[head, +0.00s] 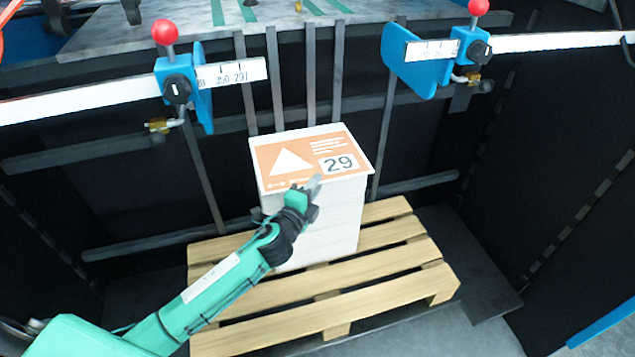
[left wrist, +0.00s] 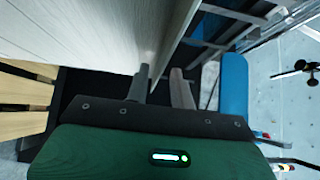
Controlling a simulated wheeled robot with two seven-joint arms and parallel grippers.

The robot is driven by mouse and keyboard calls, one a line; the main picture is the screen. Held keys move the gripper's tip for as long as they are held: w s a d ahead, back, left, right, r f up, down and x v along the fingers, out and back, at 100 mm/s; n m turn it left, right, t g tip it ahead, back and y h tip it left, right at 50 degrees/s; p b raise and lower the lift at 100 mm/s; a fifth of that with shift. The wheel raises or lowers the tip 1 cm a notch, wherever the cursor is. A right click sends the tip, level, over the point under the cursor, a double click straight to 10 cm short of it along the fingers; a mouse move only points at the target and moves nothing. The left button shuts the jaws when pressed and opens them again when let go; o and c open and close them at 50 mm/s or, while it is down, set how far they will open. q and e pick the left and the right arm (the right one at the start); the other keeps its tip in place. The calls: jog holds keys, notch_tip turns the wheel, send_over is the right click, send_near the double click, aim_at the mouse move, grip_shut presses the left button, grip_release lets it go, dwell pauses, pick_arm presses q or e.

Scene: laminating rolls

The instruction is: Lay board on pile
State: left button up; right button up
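The board (head: 345,146) with an orange label, a white triangle and the number 29 lies flat on top of the pale pile (head: 338,228). The pile stands on a wooden pallet (head: 390,290). My left gripper (head: 314,197) is at the board's front edge, with a finger tip showing over the label's lower border. In the left wrist view the left gripper's two fingers (left wrist: 160,88) stand apart, with the pale edge (left wrist: 176,40) of the board or pile reaching toward the space between them. Whether they touch it is unclear. My right gripper is not in view.
Behind the pile are dark upright bars (head: 275,80) and a grey table (head: 130,28). Blue clamps with red knobs (head: 165,32) sit on white rails at both sides. Dark panels (head: 560,150) flank the pallet. The pallet slats in front of the pile are bare.

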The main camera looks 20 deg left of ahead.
pick_arm(q)
jog(key=s+a, duration=0.1)
jog(key=s, duration=0.8)
jog(key=s+a+f+n+g+y, duration=0.25)
jog(key=s+f+n, duration=0.2)
jog(key=f, duration=0.25)
jog(key=s+a+f+n+g+y, duration=0.1)
jog(key=s+f+n+g+y, duration=0.1)
jog(key=s+f+n+g, duration=0.35)
jog(key=s+d+f+n+g+h, duration=0.1)
jog(key=s+f+n+g, duration=0.2)
jog(key=s+f, duration=0.3)
jog(key=s+d+f+n+g+h, duration=0.1)
jog(key=s+f+n, duration=0.4)
jog(key=s, duration=0.5)
jog(key=d+f+g, duration=0.1)
jog(key=g, duration=0.1)
jog(key=shift+s+d+g, duration=0.25)
jog(key=shift+g, duration=0.15)
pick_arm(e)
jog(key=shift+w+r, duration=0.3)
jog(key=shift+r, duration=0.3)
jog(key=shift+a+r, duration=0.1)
